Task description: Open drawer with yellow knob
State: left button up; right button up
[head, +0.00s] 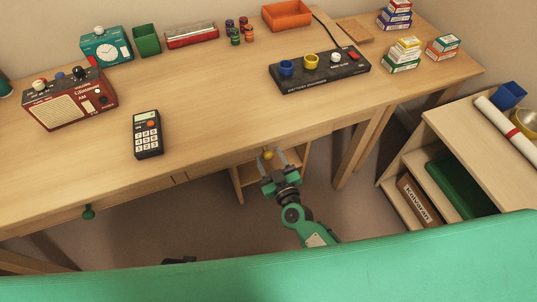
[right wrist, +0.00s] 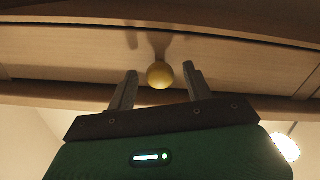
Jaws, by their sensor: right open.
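The yellow knob (head: 268,154) sits on the front of a drawer under the desk's front edge. In the right wrist view the round knob (right wrist: 160,75) shows against the wooden drawer front (right wrist: 80,55), which looks flush with the desk frame. My right gripper (head: 273,162) is open, and its fingertips (right wrist: 159,78) stand on either side of the knob. A gap shows between the knob and each finger, and nothing is gripped. My left gripper is not in the head view.
A green knob (head: 88,212) is on another drawer at the left. On the desk (head: 215,110) are a calculator (head: 147,135), a red radio (head: 70,98) and a black battery charger (head: 318,70). A low shelf (head: 470,150) stands at the right.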

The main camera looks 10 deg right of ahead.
jog(key=shift+x, duration=0.9)
grip_shut()
jog(key=shift+s, duration=0.15)
